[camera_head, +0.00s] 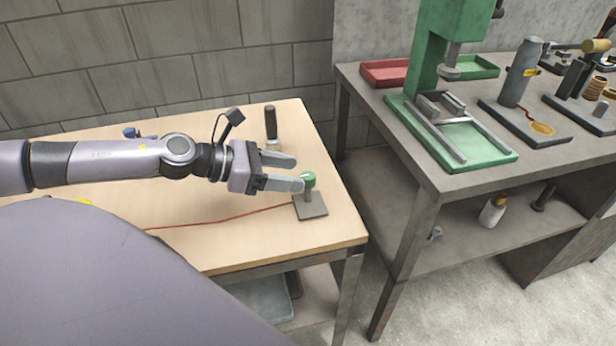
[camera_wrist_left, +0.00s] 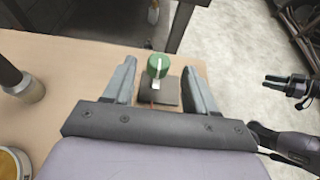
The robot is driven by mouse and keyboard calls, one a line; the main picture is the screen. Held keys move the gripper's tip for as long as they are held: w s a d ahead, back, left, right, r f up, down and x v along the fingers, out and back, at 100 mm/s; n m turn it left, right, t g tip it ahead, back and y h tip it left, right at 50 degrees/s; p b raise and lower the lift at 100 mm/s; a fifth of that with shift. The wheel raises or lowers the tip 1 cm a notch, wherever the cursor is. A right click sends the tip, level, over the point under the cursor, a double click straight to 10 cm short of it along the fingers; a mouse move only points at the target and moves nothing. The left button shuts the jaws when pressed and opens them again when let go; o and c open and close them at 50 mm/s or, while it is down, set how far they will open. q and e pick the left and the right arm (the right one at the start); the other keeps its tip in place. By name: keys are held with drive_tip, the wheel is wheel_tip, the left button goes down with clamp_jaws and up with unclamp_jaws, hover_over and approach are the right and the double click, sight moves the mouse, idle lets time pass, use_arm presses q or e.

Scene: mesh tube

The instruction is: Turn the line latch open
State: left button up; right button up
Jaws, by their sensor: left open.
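The line latch is a green round knob (camera_head: 308,180) on a short post, standing on a small dark square plate (camera_head: 311,206) near the wooden table's right edge. In the left wrist view the knob (camera_wrist_left: 158,66) shows a pale strip (camera_wrist_left: 156,84) across it. A red line (camera_head: 225,222) runs left from the plate. My left gripper (camera_head: 299,172) is open and empty, one fingertip close beside the knob. In the left wrist view the knob appears between the fingertips; contact is not clear. A dark two-pronged part (camera_wrist_left: 289,86) at the right may be my right gripper.
A dark-handled tool (camera_head: 271,124) stands behind my left gripper on the wooden table (camera_head: 235,255). A grey workbench (camera_head: 372,95) with a green press (camera_head: 431,50) stands to the right, across a gap. A block wall (camera_head: 200,60) is behind the table.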

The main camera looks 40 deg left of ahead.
sight(307, 175)
use_arm(q)
drive_tip(key=shift+w+d, duration=0.1)
drive_tip(key=shift+w, duration=0.1)
drive_tip(key=shift+w+d+f+p, duration=0.15)
drive_tip(key=shift+w+p, duration=0.1)
drive_tip(key=shift+p, duration=0.2)
drive_tip(key=shift+p+x, duration=0.55)
drive_tip(key=shift+x, duration=0.4)
drive_tip(key=shift+p+x, duration=0.35)
drive_tip(key=shift+x, duration=0.6)
use_arm(e)
drive_tip(key=shift+s+d+r, duration=0.1)
drive_tip(key=shift+d+r, duration=0.1)
drive_tip(key=shift+r, duration=0.65)
use_arm(q)
drive_tip(key=shift+s+f, duration=0.1)
drive_tip(key=c, duration=1)
